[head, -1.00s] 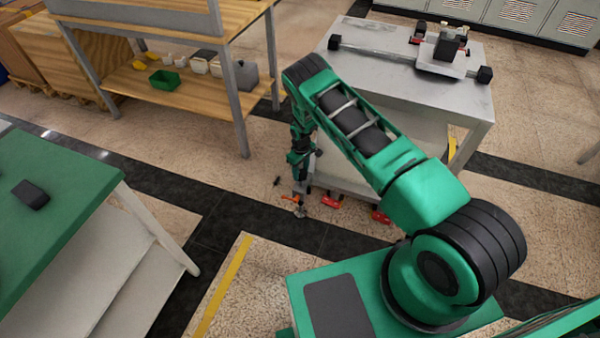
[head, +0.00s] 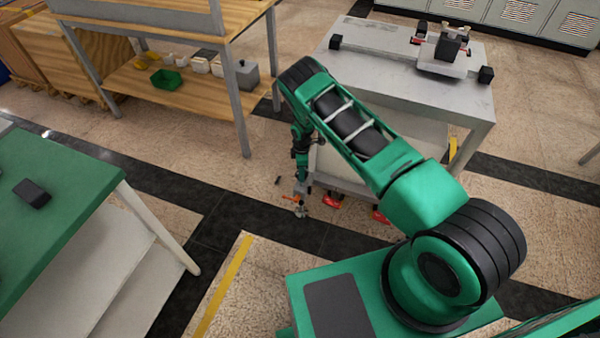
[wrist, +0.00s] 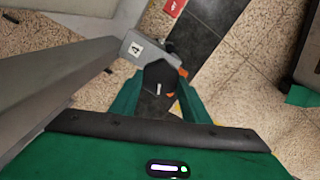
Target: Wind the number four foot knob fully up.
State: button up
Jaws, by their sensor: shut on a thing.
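The knob (wrist: 158,74) is dark with a small white mark on top. It sits beside a grey bracket bearing a label "4" (wrist: 136,48), at the foot of a grey leg. My gripper (wrist: 160,98) has its two green fingers on either side of the knob and is shut on it. In the head view my gripper (head: 301,196) is low, close to the floor at the near left corner of the grey table (head: 400,85). The knob is too small to make out there. An orange part (wrist: 183,72) shows just right of the knob.
Red foot parts (head: 332,202) sit under the table to the right of my gripper. A green-topped table (head: 75,215) stands at the left and a wooden shelf bench (head: 180,85) behind. Open floor with a yellow line (head: 222,285) lies in front.

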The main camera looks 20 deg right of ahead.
jog(key=shift+w+d+r+n, duration=0.15)
jog(key=shift+w+d+n, duration=0.25)
jog(key=shift+n, duration=0.2)
jog(key=o, duration=1)
jog(key=shift+s, duration=0.1)
jog(key=shift+o, duration=0.2)
jog(key=shift+s+a, duration=0.1)
jog(key=shift+a, duration=0.05)
notch_tip(320, 180, up, 10)
jog(key=shift+r, duration=0.25)
